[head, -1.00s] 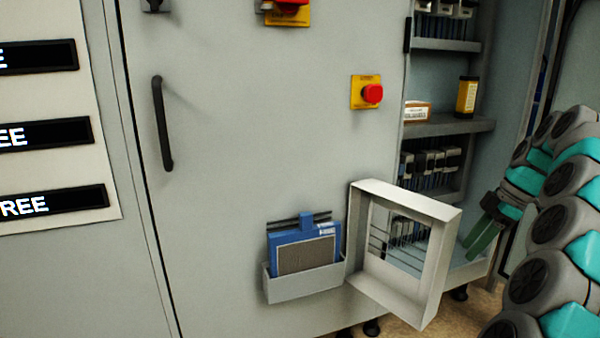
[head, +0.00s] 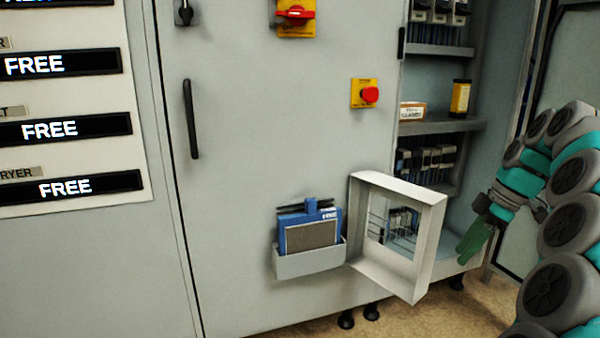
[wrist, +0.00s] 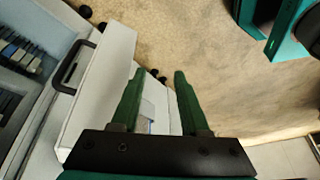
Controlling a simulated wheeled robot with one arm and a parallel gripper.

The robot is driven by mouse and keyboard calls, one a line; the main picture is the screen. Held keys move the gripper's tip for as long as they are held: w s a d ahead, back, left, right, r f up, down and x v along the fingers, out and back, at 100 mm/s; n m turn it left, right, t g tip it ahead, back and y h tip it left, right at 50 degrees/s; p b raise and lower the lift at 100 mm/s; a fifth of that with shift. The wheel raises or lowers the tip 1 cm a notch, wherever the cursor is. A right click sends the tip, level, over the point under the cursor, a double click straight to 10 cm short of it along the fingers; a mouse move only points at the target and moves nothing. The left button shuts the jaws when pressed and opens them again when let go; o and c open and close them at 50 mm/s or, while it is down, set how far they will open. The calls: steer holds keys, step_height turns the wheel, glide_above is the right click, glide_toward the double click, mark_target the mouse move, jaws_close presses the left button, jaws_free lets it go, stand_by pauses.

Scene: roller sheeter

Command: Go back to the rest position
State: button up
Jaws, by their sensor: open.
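My gripper (head: 468,243) hangs at the right in the head view, with its green fingers pointing down and left. It is just right of a white open frame-like door (head: 430,240) on the cabinet. In the wrist view my gripper (wrist: 158,75) has its two green fingers apart, with nothing between them but floor and part of a pale surface behind. The white door (wrist: 105,85) shows to the left of the fingers there. I cannot tell from the head view how far the fingers are from the door.
The grey cabinet (head: 235,170) fills the middle, with a black handle (head: 190,120), a red stop button (head: 370,95) and a holder (head: 310,262) with a blue clipboard. Open shelves hold a yellow bottle (head: 461,97) and a small box (head: 412,111). Brown floor (head: 490,305) is clear below.

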steer(key=s+a+r+m+g+h+p, duration=0.25)
steer(key=s+a+m+p, duration=0.25)
steer(key=s+a, duration=1.2)
steer(key=s+a+f+m+h+p, duration=0.1)
steer(key=s+f+m, duration=0.2)
steer(key=s, duration=0.6)
steer(key=s+a+f+m+p, duration=0.2)
steer(key=s+f+m, duration=0.2)
steer(key=s, duration=0.5)
steer(key=shift+f+m+h+p, duration=0.2)
steer(key=shift+m+h+p, duration=0.15)
steer(key=shift+m, duration=0.35)
steer(key=shift+a+g, duration=0.2)
steer(key=shift+g, duration=0.05)
